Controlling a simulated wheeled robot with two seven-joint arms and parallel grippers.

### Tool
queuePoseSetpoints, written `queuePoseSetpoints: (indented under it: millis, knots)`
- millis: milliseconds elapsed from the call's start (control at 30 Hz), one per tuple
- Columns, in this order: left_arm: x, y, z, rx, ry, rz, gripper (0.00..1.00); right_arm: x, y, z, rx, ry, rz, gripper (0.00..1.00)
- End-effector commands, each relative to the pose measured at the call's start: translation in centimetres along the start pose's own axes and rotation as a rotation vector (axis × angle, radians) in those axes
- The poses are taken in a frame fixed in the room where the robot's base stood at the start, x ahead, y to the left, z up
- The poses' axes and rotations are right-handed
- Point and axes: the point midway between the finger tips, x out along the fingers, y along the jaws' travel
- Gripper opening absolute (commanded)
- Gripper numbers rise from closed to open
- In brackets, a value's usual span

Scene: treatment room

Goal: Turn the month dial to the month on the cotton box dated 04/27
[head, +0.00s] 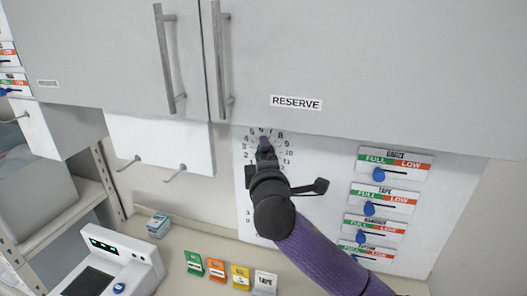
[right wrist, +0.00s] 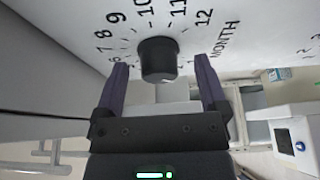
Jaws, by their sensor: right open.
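The month dial is a black round knob (right wrist: 158,60) on a white panel, ringed by printed numbers, with 7 to 12 and the word MONTH readable in the right wrist view. No pointer mark on the knob can be made out. My right gripper (right wrist: 160,68) is open, with one purple finger on each side of the knob and a gap at both sides. In the head view my right gripper (head: 265,148) hides the knob, and part of the number ring (head: 285,153) shows around it. No box can be read as cotton or as dated 04/27. My left gripper is out of view.
Grey cabinets (head: 300,60) hang close above the dial. Sliders with blue knobs (head: 378,174) are to its right. Below stand small green, orange, yellow and white packs (head: 240,277), a blue-and-white box (head: 158,225) and a white device (head: 125,262) on the counter.

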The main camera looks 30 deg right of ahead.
Motion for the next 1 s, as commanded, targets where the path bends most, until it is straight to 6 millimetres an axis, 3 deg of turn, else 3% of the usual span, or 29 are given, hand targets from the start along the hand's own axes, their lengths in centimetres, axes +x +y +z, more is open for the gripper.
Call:
queuePoseSetpoints:
  millis: [367,800,1000]
  knots:
    - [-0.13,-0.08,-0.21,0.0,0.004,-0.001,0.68,0.87,-0.08,-0.02,0.001,0.001,-0.001,0.92]
    - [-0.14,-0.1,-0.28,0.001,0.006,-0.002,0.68,0.84,-0.11,-0.03,0.001,0.001,-0.002,0.0]
    - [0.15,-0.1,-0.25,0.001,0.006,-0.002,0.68,0.83,-0.24,-0.06,0.014,0.002,0.002,0.0]
